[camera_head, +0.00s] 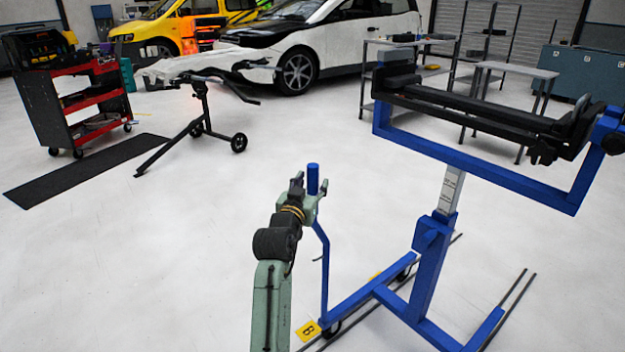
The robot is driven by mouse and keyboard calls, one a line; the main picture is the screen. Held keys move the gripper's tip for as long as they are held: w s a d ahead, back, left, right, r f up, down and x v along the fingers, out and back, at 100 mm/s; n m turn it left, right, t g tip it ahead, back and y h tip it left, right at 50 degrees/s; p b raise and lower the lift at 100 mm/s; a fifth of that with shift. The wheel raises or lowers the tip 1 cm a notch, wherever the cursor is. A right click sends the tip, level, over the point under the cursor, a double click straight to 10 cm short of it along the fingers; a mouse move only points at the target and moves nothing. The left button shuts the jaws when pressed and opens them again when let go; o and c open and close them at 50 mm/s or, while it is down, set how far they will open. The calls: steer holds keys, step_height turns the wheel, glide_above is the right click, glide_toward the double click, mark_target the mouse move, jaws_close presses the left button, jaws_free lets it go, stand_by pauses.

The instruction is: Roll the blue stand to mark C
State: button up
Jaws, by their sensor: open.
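The blue stand (432,262) is on the right, with a wheeled base and a wide upper cradle. Its bent handle bar rises on the left and ends in an upright blue grip (313,177). My gripper (309,188) is open at this grip, which shows between its fingers; I cannot tell whether they touch it. A yellow floor mark lettered B (308,330) lies beside the stand's front left wheel. Another yellow patch (375,276) is mostly hidden behind the base, its letter unreadable. I cannot make out mark C.
Dark rails (505,308) run along the floor beneath the stand. A black wheeled stand (202,120), a red tool cart (78,105) and a black mat (85,168) are to the left. Grey tables (515,72) and a white car (318,38) stand behind.

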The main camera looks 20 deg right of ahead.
steer(key=shift+x, duration=0.8)
steer(key=shift+c, duration=0.3)
jaws_close()
